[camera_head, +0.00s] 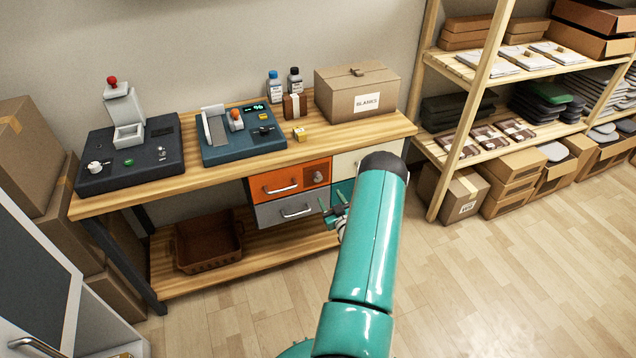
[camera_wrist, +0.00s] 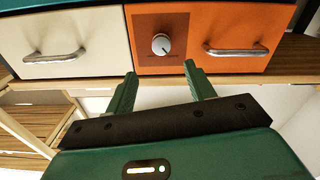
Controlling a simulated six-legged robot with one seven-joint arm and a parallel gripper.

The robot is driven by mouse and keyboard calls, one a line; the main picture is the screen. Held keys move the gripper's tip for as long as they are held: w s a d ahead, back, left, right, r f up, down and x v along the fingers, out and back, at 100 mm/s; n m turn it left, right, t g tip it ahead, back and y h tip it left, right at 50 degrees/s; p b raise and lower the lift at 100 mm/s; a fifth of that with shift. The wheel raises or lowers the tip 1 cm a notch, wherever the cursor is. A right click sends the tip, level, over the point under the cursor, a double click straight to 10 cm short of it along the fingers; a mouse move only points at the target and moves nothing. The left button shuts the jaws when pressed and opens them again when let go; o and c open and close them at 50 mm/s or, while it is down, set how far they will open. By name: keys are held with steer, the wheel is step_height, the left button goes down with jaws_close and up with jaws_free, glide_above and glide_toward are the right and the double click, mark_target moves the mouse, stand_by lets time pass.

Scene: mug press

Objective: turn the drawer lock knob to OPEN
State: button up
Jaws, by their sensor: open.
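The lock knob (camera_wrist: 161,44) is a small round pale knob on a dark plate on the orange drawer front (camera_wrist: 257,25). In the head view the knob (camera_head: 319,176) sits at the right end of the orange drawer (camera_head: 272,186), right of its bar handle. My gripper (camera_wrist: 157,80) is open and empty in the wrist view, its two green fingers pointing toward the drawer just below the knob and apart from it. In the head view my gripper (camera_head: 333,205) is in front of the drawers, partly hidden by my arm. The lettering around the knob is too small to read.
A grey drawer (camera_head: 290,210) lies under the orange one, and a cream drawer (camera_head: 360,163) is beside it. The wooden bench (camera_head: 190,180) carries two machines, bottles and a BLANKS box (camera_head: 357,92). A brown crate (camera_head: 208,245) is on the lower shelf. The floor in front is clear.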

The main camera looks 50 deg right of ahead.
mark_target(319, 179)
steer(key=x, duration=1)
steer(key=shift+w, duration=0.1)
steer(key=shift+c, duration=0.4)
steer(key=c, duration=0.9)
